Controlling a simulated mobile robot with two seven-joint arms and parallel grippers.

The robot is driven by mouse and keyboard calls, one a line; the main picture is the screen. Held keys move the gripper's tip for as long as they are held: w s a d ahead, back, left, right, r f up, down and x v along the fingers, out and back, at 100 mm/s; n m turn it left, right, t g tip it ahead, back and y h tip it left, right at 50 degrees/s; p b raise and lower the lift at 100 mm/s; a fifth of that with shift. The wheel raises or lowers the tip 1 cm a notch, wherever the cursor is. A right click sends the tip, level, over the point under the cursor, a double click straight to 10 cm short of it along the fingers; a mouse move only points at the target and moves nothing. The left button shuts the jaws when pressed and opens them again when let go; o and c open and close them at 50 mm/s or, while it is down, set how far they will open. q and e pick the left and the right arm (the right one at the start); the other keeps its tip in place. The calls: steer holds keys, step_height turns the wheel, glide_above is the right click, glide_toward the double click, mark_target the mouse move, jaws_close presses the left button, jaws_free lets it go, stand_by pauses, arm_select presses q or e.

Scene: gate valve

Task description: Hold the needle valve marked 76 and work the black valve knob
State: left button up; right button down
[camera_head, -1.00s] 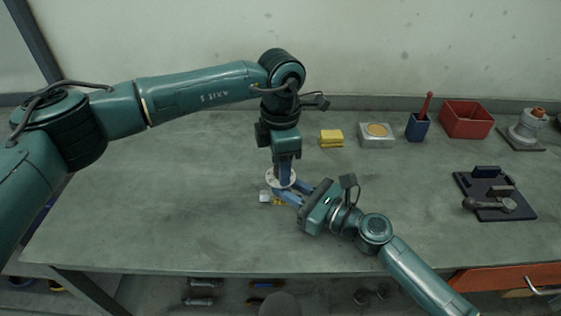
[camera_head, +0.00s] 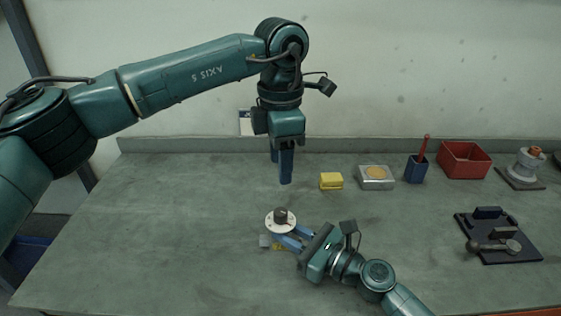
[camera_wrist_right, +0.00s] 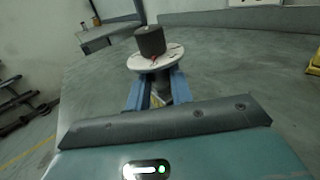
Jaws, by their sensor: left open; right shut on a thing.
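The needle valve (camera_head: 266,241) stands on the table with a round white disc (camera_head: 271,226) and a black knob (camera_head: 281,215) on top. In the right wrist view the black knob (camera_wrist_right: 150,41) sits above the white disc (camera_wrist_right: 155,57), which carries a small red mark. My right gripper (camera_head: 280,240) is shut on the valve body below the disc; its blue fingers (camera_wrist_right: 153,90) show on both sides of the body. My left gripper (camera_head: 285,182) is open and empty, pointing down above and behind the knob, clear of it. The number 76 cannot be read.
A yellow block (camera_head: 331,181), a grey box with a tan disc (camera_head: 376,173), a blue cup with a red stick (camera_head: 415,168) and a red bin (camera_head: 465,160) line the back right. A black board with parts (camera_head: 510,248) lies at right. The left table is clear.

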steer(key=c, duration=1.1)
jaws_free()
steer(key=shift+c, duration=0.2)
